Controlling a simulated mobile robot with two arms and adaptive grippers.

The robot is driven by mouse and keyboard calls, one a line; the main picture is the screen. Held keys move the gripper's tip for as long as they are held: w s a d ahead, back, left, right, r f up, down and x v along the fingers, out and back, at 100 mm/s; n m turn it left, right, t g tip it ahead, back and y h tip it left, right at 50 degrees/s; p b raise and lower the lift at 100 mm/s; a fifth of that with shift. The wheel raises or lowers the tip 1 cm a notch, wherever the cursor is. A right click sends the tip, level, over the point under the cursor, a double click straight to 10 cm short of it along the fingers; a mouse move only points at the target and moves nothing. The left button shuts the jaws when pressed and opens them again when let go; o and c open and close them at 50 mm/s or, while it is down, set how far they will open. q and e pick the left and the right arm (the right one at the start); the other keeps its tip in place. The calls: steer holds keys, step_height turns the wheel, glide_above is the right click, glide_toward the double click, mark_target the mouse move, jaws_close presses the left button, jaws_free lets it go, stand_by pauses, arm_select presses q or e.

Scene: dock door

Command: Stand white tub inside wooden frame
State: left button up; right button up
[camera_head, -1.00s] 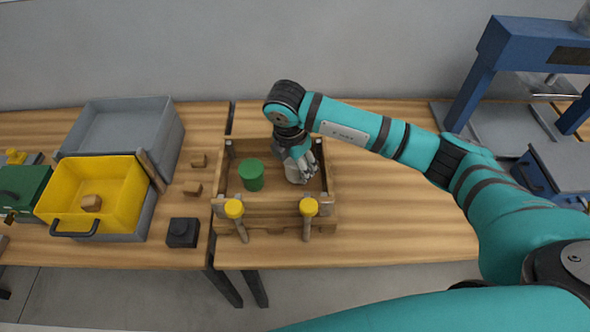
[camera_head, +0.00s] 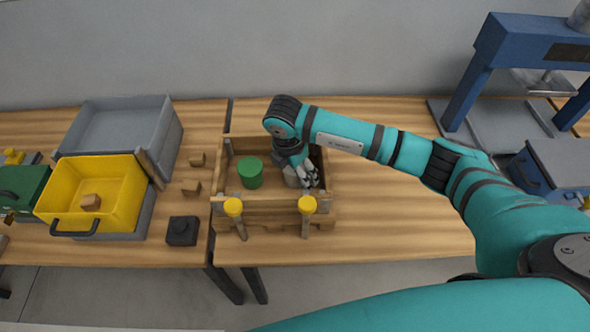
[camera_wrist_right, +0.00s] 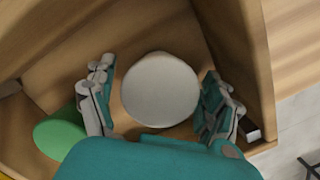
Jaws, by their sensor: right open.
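The white tub (camera_wrist_right: 160,90) shows as a pale round top in the right wrist view. It is inside the wooden frame (camera_wrist_right: 110,45), close to the frame's walls. In the head view the tub (camera_head: 291,180) is mostly hidden by my right gripper (camera_head: 306,176). In the right wrist view my right gripper (camera_wrist_right: 158,78) has its fingers spread on either side of the tub, with a visible gap at each side. The tub looks upright, but its base is hidden. The wooden frame (camera_head: 270,203) sits on the table. My left gripper is not in view.
A green cylinder (camera_head: 250,173) stands inside the frame, left of the tub. Two yellow-topped posts (camera_head: 234,208) rise at the frame's front. A yellow bin (camera_head: 130,200) and grey bin (camera_head: 170,125) stand left.

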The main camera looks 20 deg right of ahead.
mark_target(290, 169)
steer(key=shift+r, duration=0.2)
steer(key=shift+a+r, duration=0.1)
steer(key=shift+r, duration=0.25)
steer(key=r+b, duration=0.1)
steer(key=r, duration=0.2)
steer(key=a+r, duration=0.1)
steer(key=r, duration=0.2)
steer(key=r+b, duration=0.1)
steer(key=r, duration=0.2)
steer(key=shift+s+a+r+b, duration=0.15)
steer(key=shift+s+r+b, duration=0.1)
steer(key=shift+s+b, duration=0.1)
steer(key=shift+s+r, duration=0.1)
steer(key=shift+r, duration=0.7)
